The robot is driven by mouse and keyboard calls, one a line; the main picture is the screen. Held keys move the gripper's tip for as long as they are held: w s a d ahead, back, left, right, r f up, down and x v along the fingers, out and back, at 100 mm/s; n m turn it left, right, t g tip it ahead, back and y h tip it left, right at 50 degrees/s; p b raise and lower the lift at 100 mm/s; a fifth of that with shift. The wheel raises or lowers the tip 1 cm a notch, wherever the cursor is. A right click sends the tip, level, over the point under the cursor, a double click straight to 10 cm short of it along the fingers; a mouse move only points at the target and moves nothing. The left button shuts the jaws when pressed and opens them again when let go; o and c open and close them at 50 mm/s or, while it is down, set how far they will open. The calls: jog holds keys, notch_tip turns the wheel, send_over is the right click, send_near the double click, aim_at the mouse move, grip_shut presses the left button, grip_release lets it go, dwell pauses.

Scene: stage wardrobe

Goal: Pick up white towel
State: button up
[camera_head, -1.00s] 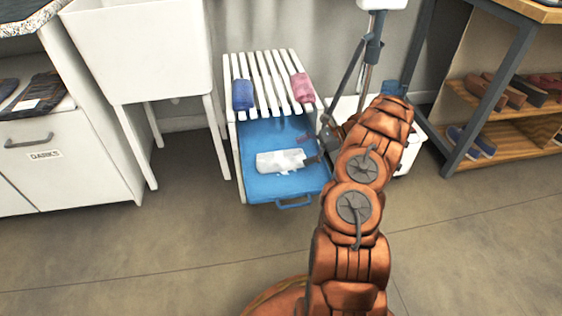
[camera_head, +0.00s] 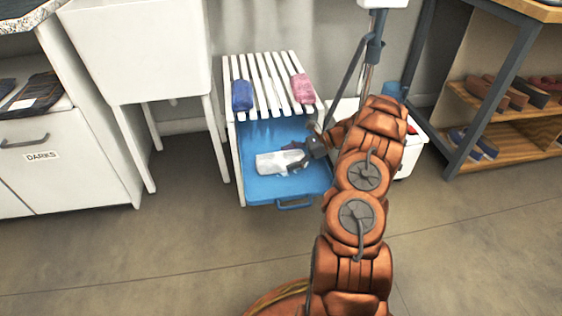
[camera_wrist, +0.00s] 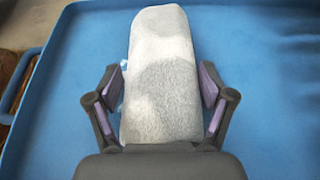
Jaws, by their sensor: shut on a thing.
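The white towel (camera_head: 275,162), rolled or folded into a long bundle, lies in the blue pull-out tray (camera_head: 258,191) under a white slatted rack. My gripper (camera_head: 298,155) is at the towel's right end, low in the tray. In the wrist view the towel (camera_wrist: 163,75) runs lengthwise between the two fingers of my gripper (camera_wrist: 166,88), with a purple pad on each side. My gripper is shut on the towel. The towel still appears to rest on the tray floor. Its near end is hidden by the gripper body.
A blue roll (camera_head: 242,95) and a pink roll (camera_head: 302,88) sit on the white slatted rack (camera_head: 268,85) above the tray. A white sink (camera_head: 140,50) stands left, a shoe shelf (camera_head: 520,130) right. The floor in front is clear.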

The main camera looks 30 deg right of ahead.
jog(key=c, duration=0.4)
jog(key=shift+c, duration=0.2)
jog(key=shift+r, duration=0.1)
